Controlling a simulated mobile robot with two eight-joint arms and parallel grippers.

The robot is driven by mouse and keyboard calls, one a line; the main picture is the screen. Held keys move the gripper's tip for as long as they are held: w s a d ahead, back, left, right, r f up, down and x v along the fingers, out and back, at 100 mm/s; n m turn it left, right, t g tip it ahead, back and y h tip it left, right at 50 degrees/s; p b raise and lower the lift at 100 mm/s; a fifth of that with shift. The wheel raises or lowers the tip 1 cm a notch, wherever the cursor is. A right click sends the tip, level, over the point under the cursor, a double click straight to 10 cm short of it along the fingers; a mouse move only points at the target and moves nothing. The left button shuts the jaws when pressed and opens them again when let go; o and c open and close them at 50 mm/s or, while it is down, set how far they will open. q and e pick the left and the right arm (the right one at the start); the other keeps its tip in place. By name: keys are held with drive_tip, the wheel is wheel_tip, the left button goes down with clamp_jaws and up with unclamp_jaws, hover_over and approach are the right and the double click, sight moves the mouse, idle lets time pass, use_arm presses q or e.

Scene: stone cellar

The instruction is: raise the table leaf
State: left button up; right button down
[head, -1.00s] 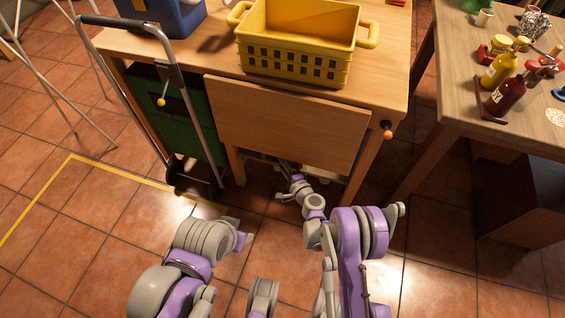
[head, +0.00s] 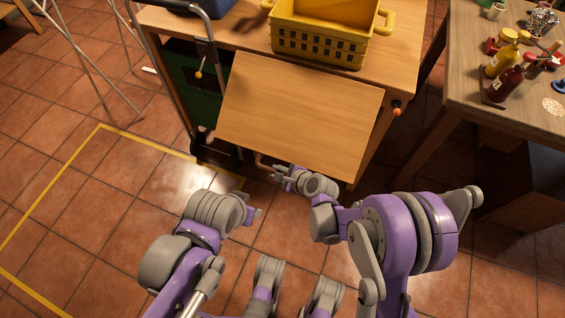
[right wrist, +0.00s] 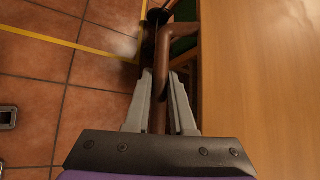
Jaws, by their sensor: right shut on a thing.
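The table leaf (head: 300,115) is a plain wooden panel hinged along the front edge of the wooden table (head: 232,32). It is tilted outward from the table, its free edge towards me. My right gripper (head: 284,174) is at the leaf's lower edge. In the right wrist view it (right wrist: 164,82) is shut on a brown bar-shaped handle (right wrist: 161,52) beside the leaf's wooden face (right wrist: 255,85). My left gripper (head: 256,214) hangs apart from the leaf, lower in the head view; its jaws are too small to judge.
A yellow crate (head: 320,47) stands on the table above the leaf. An orange knob (head: 397,107) is at the table's right front. A hand trolley (head: 207,55) stands at the left. The right-hand table (head: 535,115) holds bottles. Floor inside the yellow line (head: 58,178) looks clear.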

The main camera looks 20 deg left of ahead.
use_arm(q)
wheel_tip(320, 180, up, 11)
drive_tip(key=p, duration=0.9)
use_arm(e)
drive_tip(key=s+r+m+g, duration=0.1)
drive_tip(key=s+r+g, duration=0.2)
drive_tip(key=r, duration=0.7)
drive_tip(key=s+r+m+g, duration=0.2)
drive_tip(key=s+r, duration=0.2)
drive_tip(key=r, duration=0.6)
drive_tip(key=shift+a+g, duration=0.15)
drive_tip(key=shift+g, duration=0.25)
drive_tip(key=c, duration=0.8)
unclamp_jaws()
drive_tip(key=shift+o, duration=0.2)
use_arm(q)
drive_tip(key=shift+r+p, duration=0.35)
drive_tip(key=shift+r, duration=0.05)
use_arm(e)
drive_tip(key=s+v, duration=0.1)
drive_tip(key=v, duration=0.9)
drive_tip(key=shift+w+d+r, duration=0.3)
drive_tip(key=shift+w, duration=0.2)
